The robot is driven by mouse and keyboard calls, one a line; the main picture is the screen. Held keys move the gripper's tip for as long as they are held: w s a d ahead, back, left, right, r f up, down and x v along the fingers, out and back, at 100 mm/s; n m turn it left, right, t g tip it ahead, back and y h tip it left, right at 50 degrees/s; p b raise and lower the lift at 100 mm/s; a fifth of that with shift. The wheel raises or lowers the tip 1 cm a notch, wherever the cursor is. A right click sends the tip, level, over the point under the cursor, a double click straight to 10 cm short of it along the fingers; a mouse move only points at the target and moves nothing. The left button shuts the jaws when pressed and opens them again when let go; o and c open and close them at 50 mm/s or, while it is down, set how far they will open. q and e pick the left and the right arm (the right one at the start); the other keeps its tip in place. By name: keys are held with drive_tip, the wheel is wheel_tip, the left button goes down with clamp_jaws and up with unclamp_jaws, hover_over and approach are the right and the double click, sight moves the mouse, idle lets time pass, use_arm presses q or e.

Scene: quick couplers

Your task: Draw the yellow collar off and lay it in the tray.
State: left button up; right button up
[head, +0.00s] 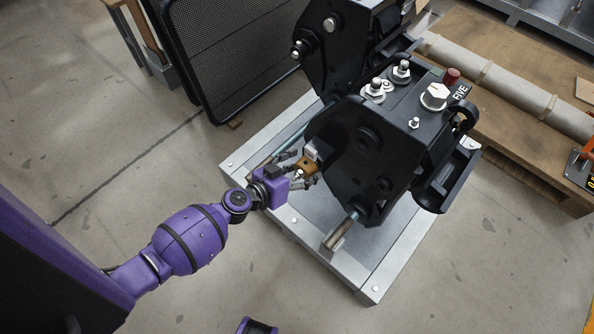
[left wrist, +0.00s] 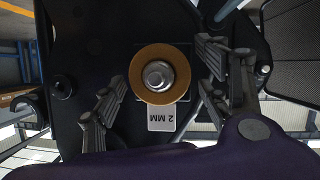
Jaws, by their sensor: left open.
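The collar (left wrist: 160,97), a brownish-yellow ring, sits around a silver bolt or pin end (left wrist: 159,75) on the black coupler (left wrist: 90,30). In the head view, the collar (head: 305,162) shows small and partly hidden on the coupler's left side. My left gripper (head: 299,170) is open at the collar. In the left wrist view its two fingers (left wrist: 160,72) stand on either side of the ring, with gaps visible; contact cannot be told. I cannot clearly pick out the tray.
A label plate reading "2 MM" (left wrist: 166,117) is beside the collar. The coupler stands on a grey platform (head: 372,283). A black mesh panel (head: 225,50) stands behind at the left. A wooden pallet (head: 505,95) carrying a long pipe is at the right. The floor at the left is clear.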

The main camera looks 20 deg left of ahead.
sight(294, 179)
use_arm(q)
drive_tip(key=shift+c, duration=1.1)
drive_tip(key=c, duration=1.1)
drive_tip(key=o, duration=0.6)
drive_tip(key=shift+c, duration=0.2)
drive_tip(key=c, duration=0.6)
drive_tip(key=shift+s+a, duration=0.2)
drive_tip(key=shift+s, duration=0.6)
drive_tip(key=shift+s+a+b, duration=0.25)
drive_tip(key=shift+s+b, duration=0.15)
drive_tip(key=shift+s, duration=0.2)
drive_tip(key=shift+s+a+b, duration=0.25)
drive_tip(key=shift+s+b, duration=0.05)
drive_tip(key=shift+s, duration=0.35)
drive_tip(key=shift+s+a, duration=0.15)
drive_tip(key=shift+s, duration=0.3)
drive_tip(key=shift+s+a+b, duration=0.35)
drive_tip(key=shift+s+b, duration=0.2)
drive_tip(key=shift+s, duration=0.3)
drive_tip(key=shift+s+a+b, duration=0.3)
drive_tip(key=shift+s+b, duration=0.25)
drive_tip(key=shift+s, duration=0.3)
use_arm(e)
drive_tip(key=shift+s+d+f, duration=0.1)
drive_tip(key=shift+s+f, duration=0.15)
drive_tip(key=shift+f, duration=0.65)
drive_tip(key=shift+s+f, duration=0.25)
drive_tip(key=shift+f, duration=0.65)
